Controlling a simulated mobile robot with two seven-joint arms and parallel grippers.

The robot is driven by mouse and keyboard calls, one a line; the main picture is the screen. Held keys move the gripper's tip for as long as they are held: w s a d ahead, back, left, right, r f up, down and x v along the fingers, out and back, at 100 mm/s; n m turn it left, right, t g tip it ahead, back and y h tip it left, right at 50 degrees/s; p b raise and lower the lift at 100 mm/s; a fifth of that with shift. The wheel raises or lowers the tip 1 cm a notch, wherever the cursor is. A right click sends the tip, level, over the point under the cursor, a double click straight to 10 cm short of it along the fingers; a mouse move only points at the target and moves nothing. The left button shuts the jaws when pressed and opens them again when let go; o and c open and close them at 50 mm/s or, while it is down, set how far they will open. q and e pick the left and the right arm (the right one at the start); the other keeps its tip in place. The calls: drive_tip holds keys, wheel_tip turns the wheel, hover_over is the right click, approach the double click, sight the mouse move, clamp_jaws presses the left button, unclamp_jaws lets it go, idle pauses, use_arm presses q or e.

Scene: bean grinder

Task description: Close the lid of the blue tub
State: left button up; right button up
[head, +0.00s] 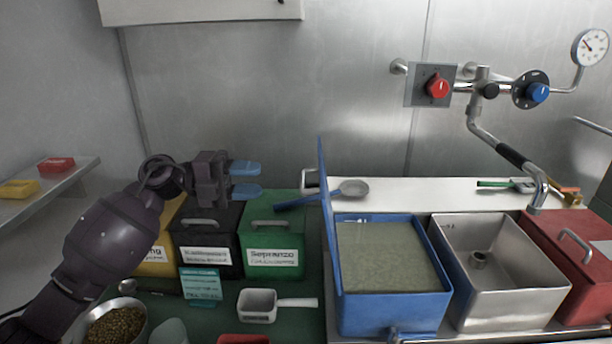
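The blue tub (395,315) stands right of centre with its top open, filled with a greyish-green material (380,255). Its blue lid (328,225) stands upright, edge-on to me, along the tub's left side. My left gripper (246,180) is to the left of the lid, above the green and black tubs. Its two blue fingertips point right, are apart from each other and hold nothing. A clear gap lies between the fingertips and the lid. My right gripper is not in view.
Left of the lid stand a green tub (273,235), a black tub (207,238) and a yellow tub (158,262), all closed. A steel basin (490,290) and a closed red tub (570,265) are on the right. A tap (515,155) hangs above them. A white scoop (258,305) lies in front.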

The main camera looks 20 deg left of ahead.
sight(303, 179)
use_arm(q)
drive_tip(key=shift+p+x, duration=0.45)
drive_tip(key=shift+x, duration=4.5)
drive_tip(key=shift+s, duration=0.15)
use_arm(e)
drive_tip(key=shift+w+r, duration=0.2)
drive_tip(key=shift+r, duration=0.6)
use_arm(q)
clamp_jaws()
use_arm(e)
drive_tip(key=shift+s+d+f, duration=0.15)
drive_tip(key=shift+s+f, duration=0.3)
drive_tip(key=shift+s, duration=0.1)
